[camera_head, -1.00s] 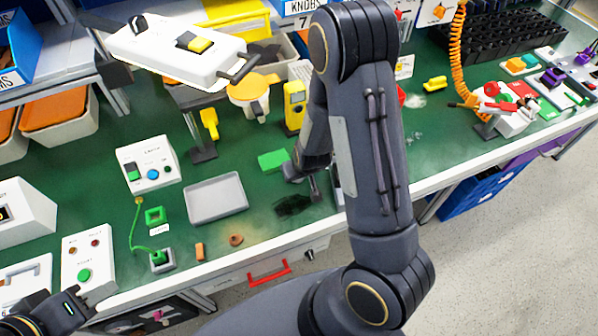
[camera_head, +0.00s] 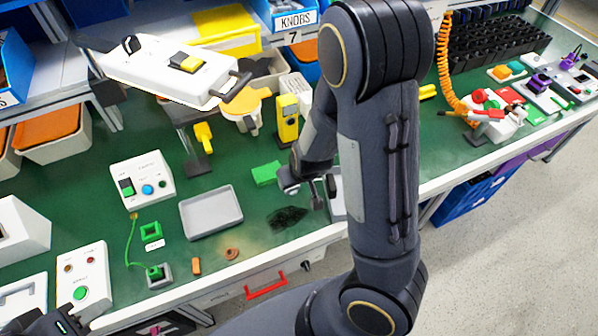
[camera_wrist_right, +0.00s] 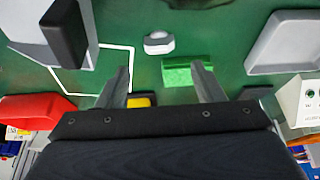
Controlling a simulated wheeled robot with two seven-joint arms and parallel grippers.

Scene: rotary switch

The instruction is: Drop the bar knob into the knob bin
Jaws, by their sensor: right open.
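A small white and grey knob (camera_wrist_right: 158,42), likely the bar knob, sits on the green bench in the right wrist view. My right gripper (camera_wrist_right: 162,82) is open; the knob lies beyond and between its fingertips, not gripped. The blue bin labelled KNOBS (camera_head: 293,17) is at the top, partly cut off. My left gripper (camera_head: 66,324) is only partly in view at the bottom left corner; its jaws cannot be read.
The green block (camera_wrist_right: 188,72) is close to the right finger in the wrist view. A grey tray (camera_head: 211,212), a black patch (camera_head: 287,217) and a yellow meter (camera_head: 287,120) are around. A white panel box (camera_head: 175,70) overhangs the bench. My right arm hides part of the bench.

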